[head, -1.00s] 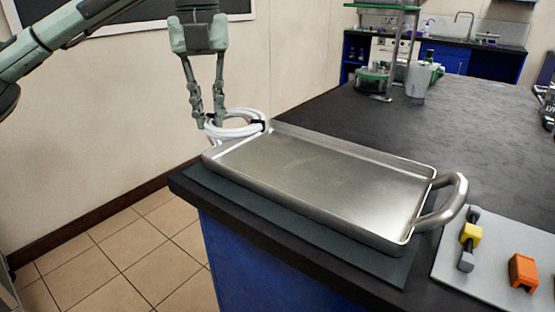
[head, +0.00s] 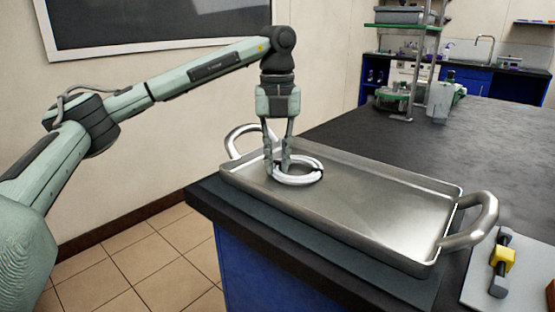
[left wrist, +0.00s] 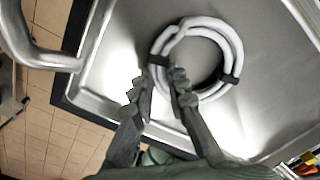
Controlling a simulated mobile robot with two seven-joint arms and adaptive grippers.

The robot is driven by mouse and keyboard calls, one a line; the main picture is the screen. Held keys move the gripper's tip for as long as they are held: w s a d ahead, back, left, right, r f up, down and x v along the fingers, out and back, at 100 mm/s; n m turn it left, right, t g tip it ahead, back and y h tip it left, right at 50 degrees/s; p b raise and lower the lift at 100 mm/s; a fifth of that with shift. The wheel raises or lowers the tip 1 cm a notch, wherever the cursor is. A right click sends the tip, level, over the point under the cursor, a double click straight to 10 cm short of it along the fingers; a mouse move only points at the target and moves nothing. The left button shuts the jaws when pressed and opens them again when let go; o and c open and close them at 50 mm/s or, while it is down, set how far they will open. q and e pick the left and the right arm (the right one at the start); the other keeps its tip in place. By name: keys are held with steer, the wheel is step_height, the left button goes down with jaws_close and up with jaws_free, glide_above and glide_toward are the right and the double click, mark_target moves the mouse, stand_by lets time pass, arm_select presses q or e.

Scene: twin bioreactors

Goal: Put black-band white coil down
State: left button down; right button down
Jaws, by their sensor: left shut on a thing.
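The white coil with black bands (head: 298,180) is at the left end of the metal tray (head: 390,209). In the left wrist view the coil (left wrist: 213,28) shows as a ring with two black bands, over the tray floor (left wrist: 275,65). My left gripper (head: 278,172) points down into the tray and is shut on the near-left side of the coil. Its fingertips (left wrist: 163,85) are at one black band. The coil lies flat at the tray floor; I cannot tell if it fully rests on it. My right gripper is not in view.
The tray has raised rims and a handle at each end, the right one (head: 477,222) near a grey board (head: 512,270) with a yellow-and-black part (head: 502,258). The tray stands on a dark mat on the black bench (head: 400,135). The tray's middle and right are bare.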

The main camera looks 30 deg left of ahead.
arm_select(q)
steer(key=shift+f, duration=0.15)
steer(key=c, duration=1.5)
jaws_free()
steer(key=shift+c, duration=0.2)
steer(key=shift+o, duration=0.2)
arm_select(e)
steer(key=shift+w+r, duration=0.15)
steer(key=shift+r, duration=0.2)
